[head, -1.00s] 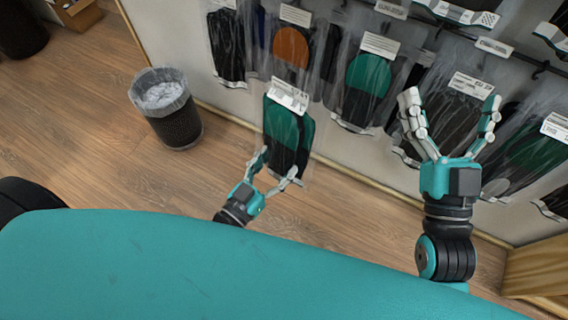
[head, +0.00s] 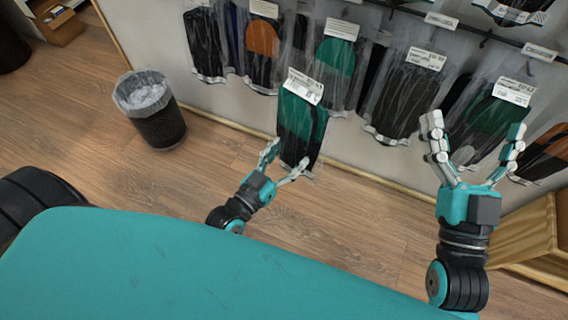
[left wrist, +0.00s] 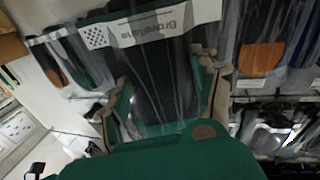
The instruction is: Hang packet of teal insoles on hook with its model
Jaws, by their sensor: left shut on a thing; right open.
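My left gripper (head: 283,172) is shut on the lower end of a clear packet of teal and black insoles (head: 299,122) with a white label at its top. The packet is held upright in front of the wall display. It also fills the middle of the left wrist view (left wrist: 160,80). My right gripper (head: 475,150) is open and empty at the right, in front of the hanging packets. Packets with teal insoles hang at the middle (head: 337,62) and at the right (head: 488,115). The tip of the hook for the held packet cannot be made out.
An orange insole packet (head: 263,45) and a dark packet (head: 400,92) hang among several others on the rail. A mesh bin (head: 160,125) stands on the wooden floor at the left. A wooden box (head: 530,235) stands at the lower right.

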